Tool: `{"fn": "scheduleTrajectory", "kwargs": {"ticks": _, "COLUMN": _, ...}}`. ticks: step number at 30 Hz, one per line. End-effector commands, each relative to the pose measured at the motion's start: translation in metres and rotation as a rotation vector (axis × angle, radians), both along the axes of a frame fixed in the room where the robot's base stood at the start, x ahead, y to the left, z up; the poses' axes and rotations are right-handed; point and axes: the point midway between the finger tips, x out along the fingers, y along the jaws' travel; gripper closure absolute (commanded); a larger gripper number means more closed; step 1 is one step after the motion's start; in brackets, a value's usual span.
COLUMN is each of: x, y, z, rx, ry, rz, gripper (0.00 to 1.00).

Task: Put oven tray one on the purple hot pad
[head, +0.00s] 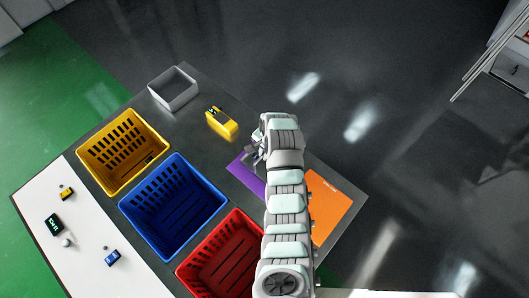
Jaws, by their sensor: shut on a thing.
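The purple hot pad (241,170) lies flat on the dark table, partly covered by my arm. My gripper (256,156) is over the pad's upper edge, pointing down and left. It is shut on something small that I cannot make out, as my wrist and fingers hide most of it. I cannot pick out a thing that is clearly oven tray one. An open grey rectangular container (173,98) stands at the table's far corner, apart from the gripper.
An orange pad (329,205) lies right of my arm. A yellow box-like item (221,123) stands left of the gripper. Yellow (99,168), blue (136,218) and red (199,257) crates line the left side. Several small items lie on a white strip (45,215).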

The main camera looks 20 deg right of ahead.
Motion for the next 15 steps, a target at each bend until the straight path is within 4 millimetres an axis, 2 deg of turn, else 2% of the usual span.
{"fn": "scheduleTrajectory", "kwargs": {"ticks": 7, "x": 0.0003, "y": 0.0000, "z": -0.0021, "rx": 0.000, "ry": 0.000, "rz": 0.000, "gripper": 1.00}}
{"fn": "scheduleTrajectory", "kwargs": {"ticks": 8, "x": 0.0003, "y": 0.0000, "z": -0.0021, "rx": 0.000, "ry": 0.000, "rz": 0.000, "gripper": 0.90}}
{"fn": "scheduleTrajectory", "kwargs": {"ticks": 15, "x": 0.0000, "y": 0.0000, "z": -0.0018, "rx": 0.000, "ry": 0.000, "rz": 0.000, "gripper": 0.70}}
